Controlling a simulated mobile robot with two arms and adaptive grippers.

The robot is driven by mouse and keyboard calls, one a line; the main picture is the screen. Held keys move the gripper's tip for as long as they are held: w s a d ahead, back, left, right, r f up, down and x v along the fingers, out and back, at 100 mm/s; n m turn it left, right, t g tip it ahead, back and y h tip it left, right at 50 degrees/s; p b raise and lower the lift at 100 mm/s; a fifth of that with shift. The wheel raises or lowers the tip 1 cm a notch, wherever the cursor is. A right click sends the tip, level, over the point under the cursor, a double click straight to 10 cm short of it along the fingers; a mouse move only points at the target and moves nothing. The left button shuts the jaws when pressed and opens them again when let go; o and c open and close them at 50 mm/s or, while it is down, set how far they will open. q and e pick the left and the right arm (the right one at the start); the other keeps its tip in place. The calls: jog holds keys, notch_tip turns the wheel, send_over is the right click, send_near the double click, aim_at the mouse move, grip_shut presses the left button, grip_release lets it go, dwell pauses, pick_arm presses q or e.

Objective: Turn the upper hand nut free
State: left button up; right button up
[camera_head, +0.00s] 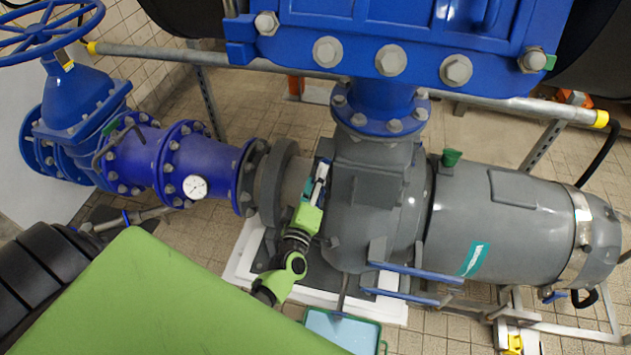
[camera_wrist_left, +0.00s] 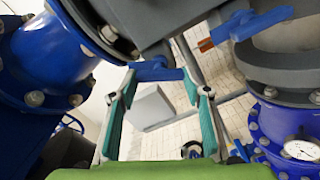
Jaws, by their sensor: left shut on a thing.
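My left gripper (camera_head: 322,172) reaches up to the left flank of the grey pump housing (camera_head: 375,200). In the left wrist view its two teal-padded fingers (camera_wrist_left: 166,84) stand well apart, with a blue hand nut (camera_wrist_left: 156,72) between their tips; it is shut on this nut. The nut's bar lies crosswise at the edge of a dark grey flange. A second blue hand nut (camera_wrist_left: 262,23) shows further right in that view, clear of the fingers. In the head view the gripper mostly hides the held nut. My right gripper is not in view.
A blue pipe (camera_head: 205,165) with a dial gauge (camera_head: 195,187) runs left to a blue valve (camera_head: 75,100). A large blue flanged block (camera_head: 390,25) hangs above the pump.

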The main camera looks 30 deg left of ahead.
pick_arm(q)
jog(key=n+b, duration=0.1)
jog(key=n, duration=0.4)
jog(key=shift+f+b, duration=0.15)
jog(key=shift+b, duration=0.25)
jog(key=shift+n, duration=0.3)
jog(key=o, duration=1.1)
jog(key=v, duration=1.2)
